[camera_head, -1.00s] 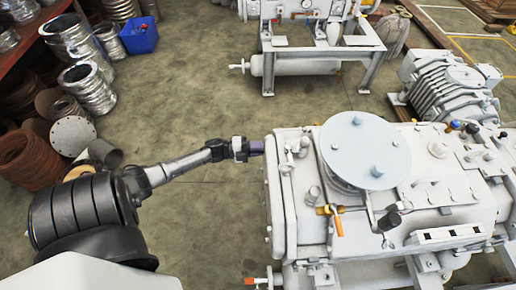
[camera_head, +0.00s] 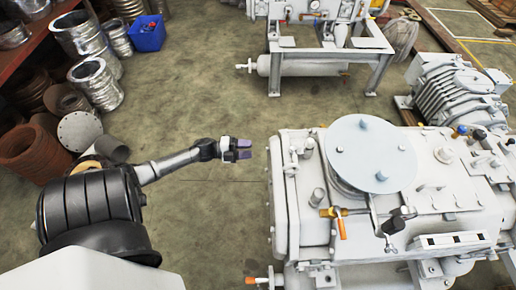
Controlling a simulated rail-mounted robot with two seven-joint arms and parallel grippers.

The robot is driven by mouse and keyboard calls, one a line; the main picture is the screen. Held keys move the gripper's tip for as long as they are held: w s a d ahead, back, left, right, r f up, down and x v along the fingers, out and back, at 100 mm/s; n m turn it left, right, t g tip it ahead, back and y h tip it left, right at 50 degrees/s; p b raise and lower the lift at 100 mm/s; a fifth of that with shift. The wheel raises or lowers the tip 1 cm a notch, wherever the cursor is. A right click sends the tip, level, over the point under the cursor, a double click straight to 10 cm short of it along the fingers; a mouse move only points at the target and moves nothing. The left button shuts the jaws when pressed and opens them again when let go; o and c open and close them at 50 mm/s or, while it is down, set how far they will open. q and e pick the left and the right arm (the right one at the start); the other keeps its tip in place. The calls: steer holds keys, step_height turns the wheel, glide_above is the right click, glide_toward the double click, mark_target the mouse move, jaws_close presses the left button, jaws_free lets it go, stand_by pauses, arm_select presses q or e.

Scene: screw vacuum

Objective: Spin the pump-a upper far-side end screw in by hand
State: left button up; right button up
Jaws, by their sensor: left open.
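The white pump (camera_head: 420,214) fills the right side of the view, with its end plate (camera_head: 278,200) facing left toward my left arm. The end screw is too small to make out in this view. My right gripper is not in view.
A round grey lid (camera_head: 368,154) sits on top of the pump, with an orange-handled valve (camera_head: 339,222) below it. Another machine on a frame (camera_head: 318,50) stands at the back. Metal pipes (camera_head: 95,85) and a blue bin (camera_head: 147,33) are at upper left. The floor between is clear.

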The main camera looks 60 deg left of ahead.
arm_select(q)
steer(key=v, duration=0.7)
steer(key=shift+s, duration=0.2)
steer(key=shift+a, duration=0.15)
steer(key=w+d+f+n+g+y, duration=0.1)
steer(key=w+d+n+g+y, duration=0.1)
steer(key=d+n+y, duration=0.5)
steer(key=w+d+f+n+g+y, duration=0.2)
steer(key=d+n, duration=0.4)
steer(key=d, duration=0.3)
steer(key=s+d+r+n+g, duration=0.2)
steer(key=s+d+r+g, duration=0.1)
steer(key=d, duration=0.5)
steer(key=s+d+r+n+g+h, duration=0.1)
steer(key=s+d+r+n+g, duration=0.2)
steer(key=s+d, duration=0.5)
steer(key=r+g, duration=0.1)
steer(key=g, duration=0.1)
steer(key=shift+d+r+g+h, duration=0.15)
steer(key=shift+g+h, duration=0.15)
steer(key=shift+g, duration=0.1)
